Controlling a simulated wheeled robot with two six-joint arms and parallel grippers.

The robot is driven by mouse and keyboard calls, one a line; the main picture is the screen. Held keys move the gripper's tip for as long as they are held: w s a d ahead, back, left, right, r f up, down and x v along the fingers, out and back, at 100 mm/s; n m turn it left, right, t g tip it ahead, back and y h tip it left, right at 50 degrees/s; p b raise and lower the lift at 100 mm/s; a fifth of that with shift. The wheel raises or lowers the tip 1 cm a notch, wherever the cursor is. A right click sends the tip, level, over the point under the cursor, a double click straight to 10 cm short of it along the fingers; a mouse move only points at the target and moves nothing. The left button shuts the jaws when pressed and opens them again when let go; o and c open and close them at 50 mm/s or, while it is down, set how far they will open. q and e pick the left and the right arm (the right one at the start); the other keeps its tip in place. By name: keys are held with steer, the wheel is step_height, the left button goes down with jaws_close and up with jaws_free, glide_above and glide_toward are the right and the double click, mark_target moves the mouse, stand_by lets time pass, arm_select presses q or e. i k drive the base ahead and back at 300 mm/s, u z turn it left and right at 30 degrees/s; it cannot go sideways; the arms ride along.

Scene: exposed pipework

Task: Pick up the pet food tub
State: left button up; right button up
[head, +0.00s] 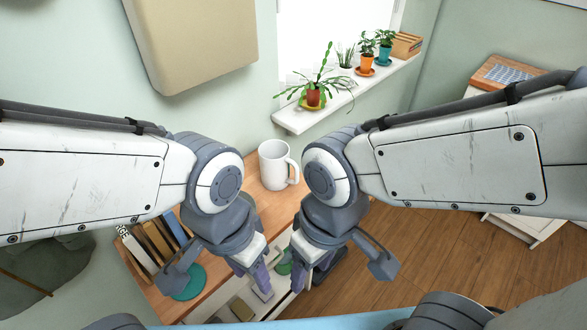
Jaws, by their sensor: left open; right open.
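I cannot make out a pet food tub for certain in the head view. A white mug (278,166) stands upright on the wooden shelf top (268,207), beyond my two wrists. My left gripper (259,278) points down in the lower middle, over the near part of the furniture, and is open. My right gripper (300,276) hangs just to its right, also pointing down and open. Neither appears to hold anything. The fingertips are small and partly hidden by my own wrists, which also cover part of the shelf top.
Several upright books (158,238) stand at the left, beside a round green object (190,284). A white window sill (345,95) carries several potted plants. A beige wall-mounted box (193,42) hangs at upper left. Open wooden floor (440,250) lies to the right.

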mark_target(274, 160)
steer(key=u, duration=0.15)
steer(key=k, duration=0.7)
steer(key=z, duration=1)
steer(key=i, duration=0.95)
